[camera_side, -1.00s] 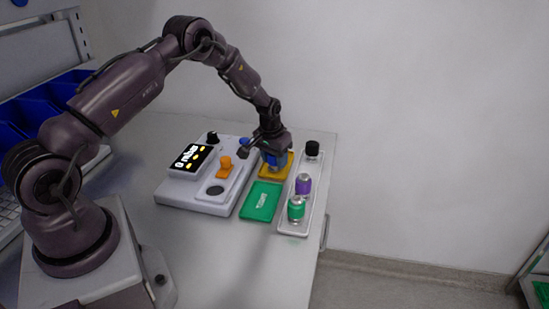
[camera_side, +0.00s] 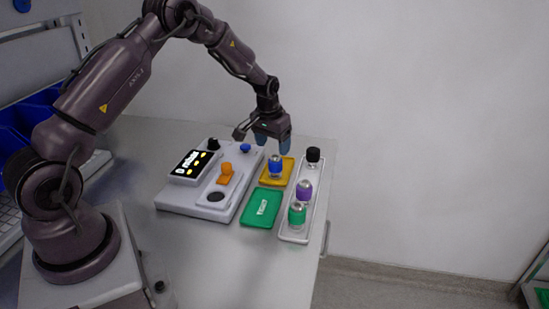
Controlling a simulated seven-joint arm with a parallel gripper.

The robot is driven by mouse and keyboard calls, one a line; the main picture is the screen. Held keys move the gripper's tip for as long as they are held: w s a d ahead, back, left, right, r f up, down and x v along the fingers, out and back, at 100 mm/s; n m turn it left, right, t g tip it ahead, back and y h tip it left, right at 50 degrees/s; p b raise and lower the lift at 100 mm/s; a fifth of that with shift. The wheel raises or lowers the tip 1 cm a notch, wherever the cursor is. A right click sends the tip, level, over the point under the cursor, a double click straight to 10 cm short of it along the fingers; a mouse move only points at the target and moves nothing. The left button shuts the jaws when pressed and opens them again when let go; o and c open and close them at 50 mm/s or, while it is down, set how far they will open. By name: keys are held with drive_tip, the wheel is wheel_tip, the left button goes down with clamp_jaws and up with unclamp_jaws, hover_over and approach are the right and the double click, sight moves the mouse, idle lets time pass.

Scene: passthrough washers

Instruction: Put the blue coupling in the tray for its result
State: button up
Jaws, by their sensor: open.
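The blue coupling (camera_side: 275,165) stands upright in the yellow tray (camera_side: 273,182). My gripper (camera_side: 272,143) is open and empty, a little above the coupling and apart from it. The green tray (camera_side: 262,208) lies in front of the yellow tray and holds only a small pale label. The tester (camera_side: 205,208) stands to the left, with a lit display (camera_side: 191,163) whose text is too small to read, an orange part (camera_side: 226,175) and a dark round pad (camera_side: 216,197).
A long white tray (camera_side: 296,233) on the right holds a black-topped coupling (camera_side: 313,156), a purple one (camera_side: 304,188) and a green one (camera_side: 297,212). A blue knob (camera_side: 245,148) sits at the tester's back. The table's front is clear.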

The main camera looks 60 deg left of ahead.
wheel_tip(320, 180, up, 5)
wheel_tip(320, 180, up, 8)
drive_tip(key=m, duration=0.1)
hover_over(272, 163)
drive_tip(key=s+d, duration=0.2)
drive_tip(key=d, duration=0.3)
drive_tip(key=s+d+r+m+t, duration=0.1)
drive_tip(key=s+d+r+t, duration=0.1)
drive_tip(key=s+d+r, duration=0.6)
drive_tip(key=s+d+r+m+t, duration=0.1)
drive_tip(key=s+d+r, duration=0.1)
drive_tip(key=s, duration=0.6)
drive_tip(key=s+d+r+m+t, duration=0.1)
drive_tip(key=s+d, duration=0.3)
drive_tip(key=s, duration=0.4)
drive_tip(key=shift+s+r+m+h, duration=0.3)
drive_tip(key=shift+s+r, duration=0.05)
drive_tip(key=shift+r, duration=0.15)
drive_tip(key=shift+d, duration=0.1)
